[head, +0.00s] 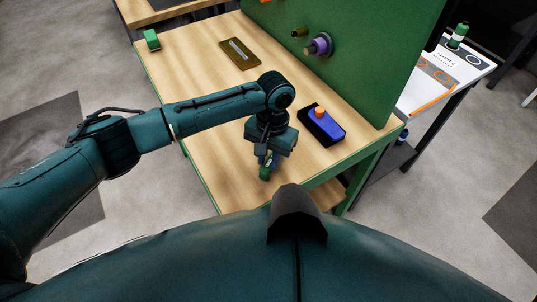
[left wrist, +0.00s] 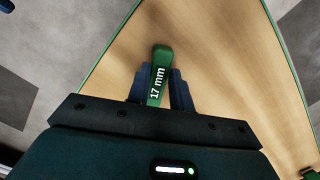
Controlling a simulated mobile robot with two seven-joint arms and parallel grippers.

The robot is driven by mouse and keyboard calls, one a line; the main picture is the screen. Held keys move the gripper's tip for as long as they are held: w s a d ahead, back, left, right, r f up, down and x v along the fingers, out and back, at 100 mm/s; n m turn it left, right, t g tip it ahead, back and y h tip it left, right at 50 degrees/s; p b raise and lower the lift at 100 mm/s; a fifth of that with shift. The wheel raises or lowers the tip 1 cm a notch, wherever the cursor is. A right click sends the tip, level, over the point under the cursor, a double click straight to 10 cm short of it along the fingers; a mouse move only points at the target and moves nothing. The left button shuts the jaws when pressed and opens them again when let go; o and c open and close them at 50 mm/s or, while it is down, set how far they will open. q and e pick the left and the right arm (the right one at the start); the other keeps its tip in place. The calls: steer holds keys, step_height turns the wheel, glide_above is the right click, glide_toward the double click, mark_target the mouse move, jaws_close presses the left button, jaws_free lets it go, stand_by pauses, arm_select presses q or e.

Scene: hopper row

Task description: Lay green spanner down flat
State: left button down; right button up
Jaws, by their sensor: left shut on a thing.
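My left gripper (head: 266,163) points down over the near end of the wooden bench. It is shut on the green spanner (head: 265,173), whose green end shows just below the fingers. In the left wrist view the left gripper (left wrist: 163,90) has its two dark blue fingers on either side of the spanner (left wrist: 159,72), which carries the white text "17 mm". The spanner's rounded end sticks out past the fingertips over the bench. Whether it touches the bench top I cannot tell. My right gripper is not in view.
A black tray with a blue block and an orange knob (head: 321,125) stands right of the gripper. An olive plate (head: 239,53) and a green block (head: 152,39) lie farther back. A green panel (head: 350,50) rises along the right side.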

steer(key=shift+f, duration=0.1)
arm_select(q)
steer(key=c, duration=1.6)
jaws_free()
steer(key=o, duration=0.4)
steer(key=shift+f, duration=0.1)
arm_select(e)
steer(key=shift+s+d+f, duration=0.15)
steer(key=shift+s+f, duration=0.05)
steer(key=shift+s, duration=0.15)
arm_select(q)
steer(key=shift+o, duration=0.2)
step_height(320, 180, up, 13)
steer(key=w, duration=0.1)
steer(key=shift+w+d, duration=0.3)
steer(key=shift+d, duration=0.05)
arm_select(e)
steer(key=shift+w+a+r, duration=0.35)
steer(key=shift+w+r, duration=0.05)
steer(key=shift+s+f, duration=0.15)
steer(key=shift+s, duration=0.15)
